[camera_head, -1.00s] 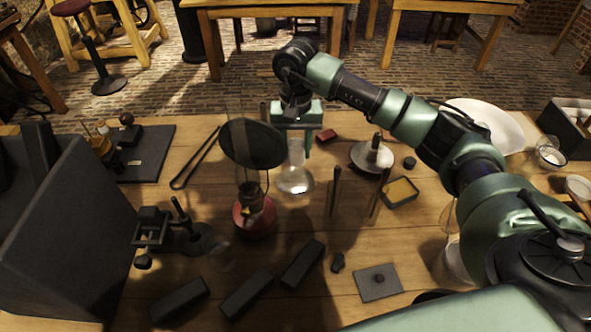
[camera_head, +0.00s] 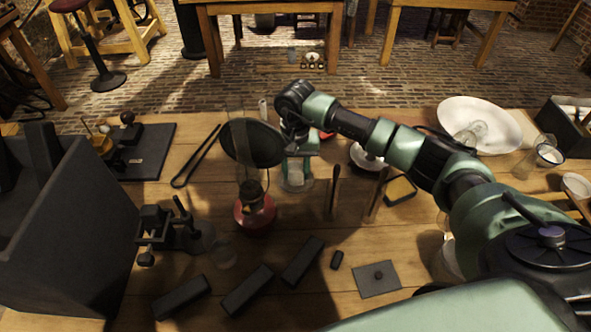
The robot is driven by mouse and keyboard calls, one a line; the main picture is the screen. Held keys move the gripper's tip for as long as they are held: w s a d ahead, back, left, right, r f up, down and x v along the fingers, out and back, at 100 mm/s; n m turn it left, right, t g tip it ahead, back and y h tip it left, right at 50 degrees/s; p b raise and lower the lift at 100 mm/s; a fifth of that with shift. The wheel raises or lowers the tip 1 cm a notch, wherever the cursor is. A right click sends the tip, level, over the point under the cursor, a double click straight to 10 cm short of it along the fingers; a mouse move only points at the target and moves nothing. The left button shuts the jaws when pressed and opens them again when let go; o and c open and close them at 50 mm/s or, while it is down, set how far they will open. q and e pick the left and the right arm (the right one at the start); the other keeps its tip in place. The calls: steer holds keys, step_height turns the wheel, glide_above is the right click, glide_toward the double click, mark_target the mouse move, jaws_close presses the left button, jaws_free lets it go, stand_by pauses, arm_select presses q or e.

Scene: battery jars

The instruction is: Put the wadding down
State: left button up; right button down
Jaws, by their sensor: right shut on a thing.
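My right gripper (camera_head: 298,148) reaches in from the right over the middle of the table, pointing down. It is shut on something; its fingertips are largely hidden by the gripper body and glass. A whitish piece that looks like the wadding (camera_head: 295,174) shows directly below the gripper. A clear glass jar (camera_head: 297,187) is at the same spot; I cannot tell whether the whitish piece is inside it or in front of it. My left gripper is not in view.
A red-based lamp (camera_head: 256,213) with a dark disc (camera_head: 252,143) stands close left of the gripper. Dark bars (camera_head: 302,262) lie in front. A shallow yellow-filled box (camera_head: 399,190) and a white dish (camera_head: 480,122) are to the right. The front middle of the table has bare wood.

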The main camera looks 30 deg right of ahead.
mark_target(295, 167)
steer(key=c, duration=0.9)
jaws_free()
steer(key=shift+f, duration=0.15)
steer(key=shift+r, duration=0.4)
step_height(295, 167, up, 11)
steer(key=shift+f+b, duration=0.2)
steer(key=shift+b, duration=0.75)
steer(key=shift+r, duration=0.5)
